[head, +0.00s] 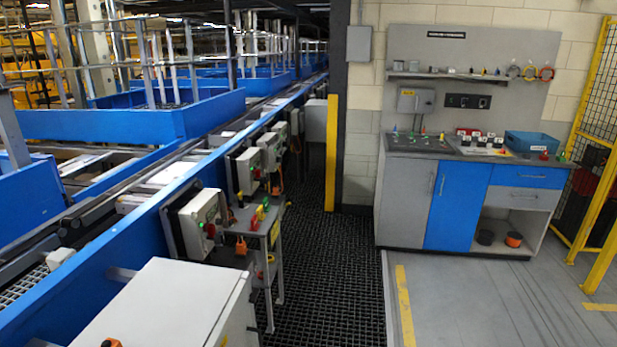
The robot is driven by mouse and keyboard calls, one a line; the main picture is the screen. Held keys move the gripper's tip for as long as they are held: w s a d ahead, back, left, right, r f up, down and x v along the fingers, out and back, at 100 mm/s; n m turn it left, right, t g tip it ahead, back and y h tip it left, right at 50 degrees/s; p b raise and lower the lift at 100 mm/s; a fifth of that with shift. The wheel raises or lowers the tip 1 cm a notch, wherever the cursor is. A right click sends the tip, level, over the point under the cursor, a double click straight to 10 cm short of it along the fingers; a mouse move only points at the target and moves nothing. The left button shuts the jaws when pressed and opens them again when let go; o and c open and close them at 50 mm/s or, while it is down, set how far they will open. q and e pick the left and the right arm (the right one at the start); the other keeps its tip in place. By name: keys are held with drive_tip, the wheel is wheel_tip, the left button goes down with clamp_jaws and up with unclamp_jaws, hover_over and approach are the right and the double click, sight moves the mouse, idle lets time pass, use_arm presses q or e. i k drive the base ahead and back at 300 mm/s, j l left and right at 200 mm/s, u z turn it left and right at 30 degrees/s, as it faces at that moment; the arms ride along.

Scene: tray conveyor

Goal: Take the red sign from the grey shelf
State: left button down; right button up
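A grey shelf (447,76) runs along the upper part of the grey back panel above the workbench at the right. Several small items stand in a row on it. They are too small to tell which of them, if any, is a red sign. A small red item (467,132) shows at the back of the worktop. Neither of my grippers is in view.
The workbench (456,206) has a blue door and drawer; a blue bin (531,141) stands on top. A small grey stand (262,216) with coloured items is beside the blue conveyor (110,247). A yellow mesh fence (596,130) stands right. Floor before the bench is clear.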

sight(255, 226)
drive_tip(key=i+l, duration=0.1)
drive_tip(key=i, duration=0.7)
drive_tip(key=i+l+z, duration=0.1)
drive_tip(key=i, duration=0.65)
drive_tip(key=i+l+u, duration=0.1)
drive_tip(key=i+u, duration=0.35)
drive_tip(key=i+l+u, duration=0.15)
drive_tip(key=u, duration=0.35)
drive_tip(key=i+l+u, duration=0.3)
drive_tip(key=u, duration=0.15)
drive_tip(key=i+l+u, duration=0.2)
drive_tip(key=l+u, duration=0.25)
drive_tip(key=i+l+u, duration=0.1)
drive_tip(key=l+u, duration=0.85)
drive_tip(key=i, duration=0.05)
